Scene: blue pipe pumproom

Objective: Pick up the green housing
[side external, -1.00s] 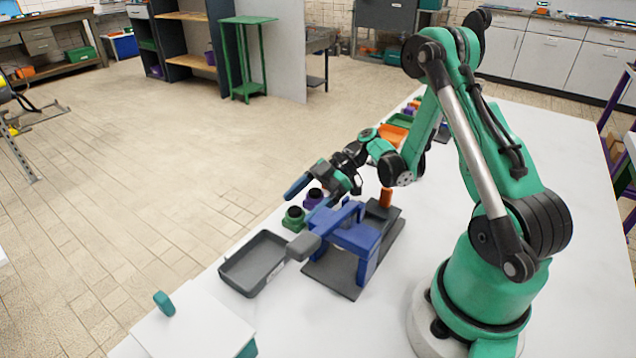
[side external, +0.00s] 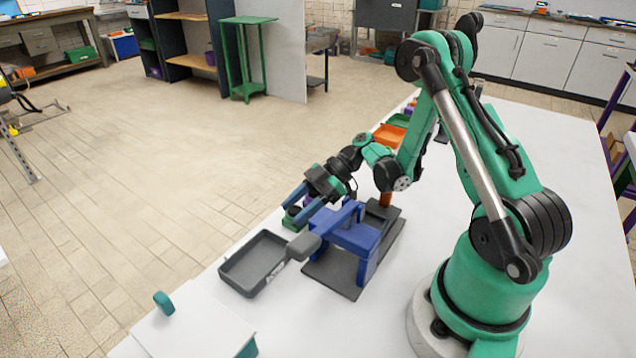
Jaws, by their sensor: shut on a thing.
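The green housing (side external: 290,224) is a small block with a dark round top, standing on the white table behind the blue fixture. My gripper (side external: 297,207) is right at it, with its blue fingers pointing down and left, one on each side of the housing's top. The fingers are shut on the housing and hide part of it. It appears to be at table level; I cannot tell whether it is clear of the surface. A purple housing (side external: 308,201) is mostly hidden behind my gripper.
A blue fixture with a grey handle (side external: 345,232) on a dark base stands close to the right. A grey tray (side external: 256,264) lies to the left. A white-lidded box (side external: 195,325) is at the front. An orange bin (side external: 390,134) is farther back. Table space right of the fixture is clear.

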